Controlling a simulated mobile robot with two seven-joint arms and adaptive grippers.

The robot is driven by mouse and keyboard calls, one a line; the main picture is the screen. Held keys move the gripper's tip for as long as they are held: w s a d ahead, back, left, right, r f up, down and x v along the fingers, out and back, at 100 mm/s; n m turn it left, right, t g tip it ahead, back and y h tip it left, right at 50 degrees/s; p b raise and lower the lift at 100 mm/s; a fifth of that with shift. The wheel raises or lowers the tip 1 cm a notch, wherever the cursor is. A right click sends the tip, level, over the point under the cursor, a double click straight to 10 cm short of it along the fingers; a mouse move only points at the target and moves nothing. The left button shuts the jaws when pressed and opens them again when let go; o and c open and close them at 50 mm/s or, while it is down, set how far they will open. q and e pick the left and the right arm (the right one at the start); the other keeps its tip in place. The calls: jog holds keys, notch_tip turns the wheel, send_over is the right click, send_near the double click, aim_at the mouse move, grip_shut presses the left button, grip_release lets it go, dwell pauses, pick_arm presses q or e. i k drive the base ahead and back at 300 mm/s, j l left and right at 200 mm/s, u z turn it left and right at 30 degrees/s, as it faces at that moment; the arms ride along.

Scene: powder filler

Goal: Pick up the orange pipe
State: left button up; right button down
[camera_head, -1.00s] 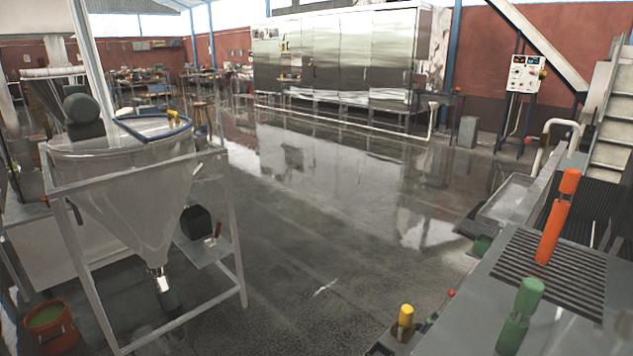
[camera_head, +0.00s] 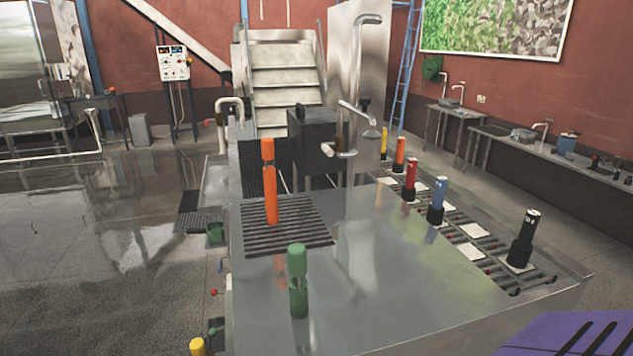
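An orange pipe (camera_head: 270,190) stands upright on a dark ribbed grate on the steel table (camera_head: 370,290). It has a narrow dark neck below its top section. A shorter orange pipe (camera_head: 399,155) stands in the row along the table's right side; I cannot tell which one the task names. Neither of my grippers shows in the head view. A purple shape at the lower right corner may be part of my own body.
A green pipe (camera_head: 298,280) stands in front of the grate. Red (camera_head: 410,180), blue (camera_head: 436,200) and black (camera_head: 522,240) pipes stand along the right side. A dark box (camera_head: 312,140) and metal taps are behind. Open floor (camera_head: 80,240) lies left.

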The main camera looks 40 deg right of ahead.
aim_at(267, 144)
jog(key=i+j+z, duration=0.15)
jog(key=z, duration=0.25)
jog(key=i+j+z, duration=0.1)
jog(key=j+z, duration=0.45)
jog(key=z, duration=0.25)
jog(key=i, duration=0.05)
